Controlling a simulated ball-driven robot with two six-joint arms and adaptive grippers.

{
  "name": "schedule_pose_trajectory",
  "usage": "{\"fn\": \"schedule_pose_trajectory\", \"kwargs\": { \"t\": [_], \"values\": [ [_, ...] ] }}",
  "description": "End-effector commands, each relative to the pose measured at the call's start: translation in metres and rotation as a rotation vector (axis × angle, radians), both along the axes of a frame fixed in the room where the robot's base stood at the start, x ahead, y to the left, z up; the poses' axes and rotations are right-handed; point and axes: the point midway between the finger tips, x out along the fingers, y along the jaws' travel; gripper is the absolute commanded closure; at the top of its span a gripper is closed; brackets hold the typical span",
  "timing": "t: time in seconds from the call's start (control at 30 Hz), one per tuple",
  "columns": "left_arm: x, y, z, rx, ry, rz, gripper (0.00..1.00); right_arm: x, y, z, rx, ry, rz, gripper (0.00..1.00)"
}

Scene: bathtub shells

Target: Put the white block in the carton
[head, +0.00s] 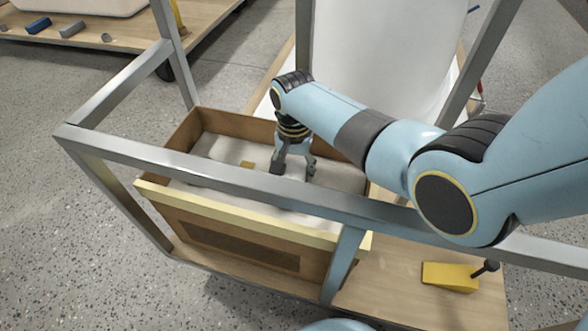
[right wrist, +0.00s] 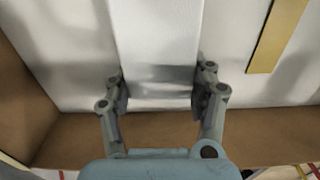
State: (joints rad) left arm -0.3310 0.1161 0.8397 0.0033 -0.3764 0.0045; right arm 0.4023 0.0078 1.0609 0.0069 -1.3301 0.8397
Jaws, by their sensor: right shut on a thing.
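The carton (head: 238,125) is an open brown box behind the grey metal frame in the head view, with a pale, whitish inside. My right gripper (head: 294,169) reaches down into it from above. In the right wrist view, my right gripper (right wrist: 160,88) is shut on the white block (right wrist: 158,35), a long pale piece running away between the two fingers. The brown carton wall (right wrist: 250,135) shows just below the fingers there. In the head view the block is hard to tell from the pale inside. My left gripper is not in view.
A grey metal frame bar (head: 225,177) crosses in front of the carton. A pale yellow strip (head: 235,213) lies along the carton's front. A yellow block-like tool (head: 450,276) rests on the wooden board at right. A large white shell (head: 385,60) stands behind.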

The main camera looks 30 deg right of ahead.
Motion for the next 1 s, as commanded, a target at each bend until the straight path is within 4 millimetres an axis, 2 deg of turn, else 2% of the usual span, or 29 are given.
{"fn": "schedule_pose_trajectory", "kwargs": {
  "t": [0.13, 0.17, 0.33, 0.67, 0.8, 1.0],
  "values": [
    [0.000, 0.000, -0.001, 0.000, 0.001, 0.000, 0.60, 0.000, 0.000, -0.003, 0.000, 0.001, 0.000, 0.58],
    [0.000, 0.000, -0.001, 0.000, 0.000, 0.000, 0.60, 0.000, 0.000, -0.003, 0.001, 0.001, 0.000, 0.43],
    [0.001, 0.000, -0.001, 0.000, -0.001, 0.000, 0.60, 0.000, 0.000, -0.002, 0.000, 0.000, 0.000, 0.20],
    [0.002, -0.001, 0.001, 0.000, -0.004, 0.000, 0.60, 0.000, 0.000, 0.002, 0.001, -0.001, 0.000, 0.20],
    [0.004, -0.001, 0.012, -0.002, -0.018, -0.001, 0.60, 0.001, 0.000, 0.024, 0.000, -0.004, 0.000, 0.20],
    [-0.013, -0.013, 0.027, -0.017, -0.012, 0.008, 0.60, 0.002, 0.000, 0.072, 0.000, -0.006, 0.000, 0.20]
  ]
}}
